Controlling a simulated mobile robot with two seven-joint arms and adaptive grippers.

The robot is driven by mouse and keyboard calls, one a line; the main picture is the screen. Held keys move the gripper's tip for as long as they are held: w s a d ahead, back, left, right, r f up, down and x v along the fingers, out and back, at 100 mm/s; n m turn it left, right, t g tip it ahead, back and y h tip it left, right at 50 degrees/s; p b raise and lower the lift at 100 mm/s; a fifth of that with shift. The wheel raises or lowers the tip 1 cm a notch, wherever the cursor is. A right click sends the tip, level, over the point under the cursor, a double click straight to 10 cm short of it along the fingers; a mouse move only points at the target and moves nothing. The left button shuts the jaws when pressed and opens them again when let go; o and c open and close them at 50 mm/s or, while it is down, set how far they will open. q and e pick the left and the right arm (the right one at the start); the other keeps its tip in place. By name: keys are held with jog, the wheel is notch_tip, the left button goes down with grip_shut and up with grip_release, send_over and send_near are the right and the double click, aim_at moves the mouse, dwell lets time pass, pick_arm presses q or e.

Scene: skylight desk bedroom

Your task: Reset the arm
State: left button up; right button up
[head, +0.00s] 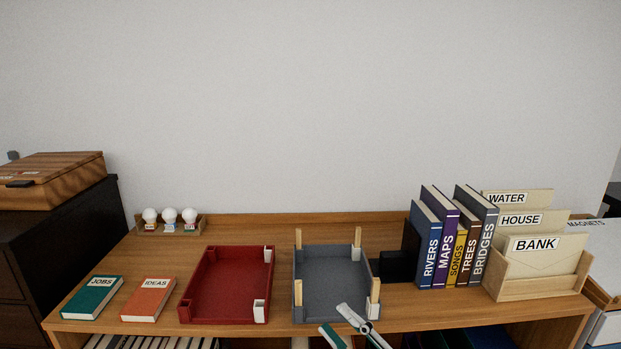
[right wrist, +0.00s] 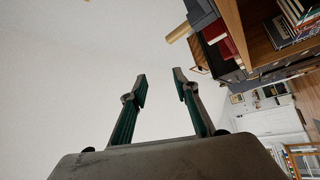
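My right gripper (head: 352,329) shows at the bottom of the head view, in front of the grey tray's near edge. In the right wrist view its two fingers (right wrist: 160,88) stand well apart with nothing between them, so it is open and empty. My left gripper is not in either view. The desk (head: 284,233) spreads out below the head camera. The grey tray (head: 330,283) with light posts at its corners stands just behind the right gripper. I cannot tell from the head view whether the gripper touches the desk's front edge.
A red tray (head: 228,289) stands left of the grey one. Green (head: 93,298) and orange (head: 149,300) books lie at left. Several upright books (head: 447,240) and a wooden file holder (head: 515,284) fill the right. Small white-headed figures (head: 170,216) stand at the back left.

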jog(key=s+d+f+m+h, duration=0.1)
jog(key=d+f+m+h, duration=0.35)
jog(key=f, duration=0.35)
jog(key=s+d+f+m+h, duration=0.2)
jog(key=d+f+m+h, duration=0.15)
jog(key=f+m, duration=0.4)
jog(key=s+d+f+m+g+h, duration=0.2)
jog(key=s+d+f, duration=0.1)
jog(key=s+f, duration=0.4)
jog(key=s+d+f+m+g+h, duration=0.2)
jog(key=s+f, duration=0.4)
jog(key=f, duration=0.5)
jog(key=shift+s+d+f+m+g+h, duration=0.4)
jog(key=shift+d+m, duration=0.2)
jog(key=shift+d, duration=0.15)
